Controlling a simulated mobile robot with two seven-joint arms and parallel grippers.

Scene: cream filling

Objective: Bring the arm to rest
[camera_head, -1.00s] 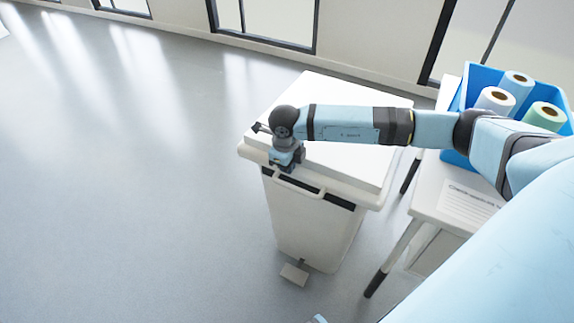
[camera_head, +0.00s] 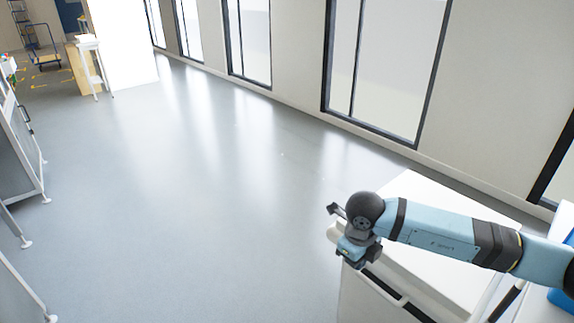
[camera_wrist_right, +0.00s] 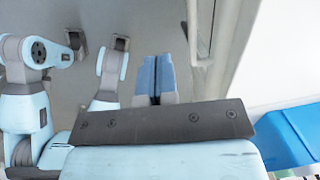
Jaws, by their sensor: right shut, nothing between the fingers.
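My right arm comes in from the right in the head view, reaching over the white lidded bin (camera_head: 440,215). Its right gripper (camera_head: 352,262) hangs near the bin's upper left corner, pointing down. In the right wrist view the two blue fingers of this gripper (camera_wrist_right: 154,78) lie together, shut with nothing between them. Whether the gripper touches the bin cannot be told. My left gripper does not show clearly in any view; pale blue links of mine fill the left of the wrist view.
A blue crate (camera_head: 563,299) shows at the right edge, also in the wrist view (camera_wrist_right: 285,135). Open grey floor (camera_head: 200,200) lies to the left. A wall with tall windows (camera_head: 385,60) runs behind. Metal frames (camera_head: 20,160) stand at the far left.

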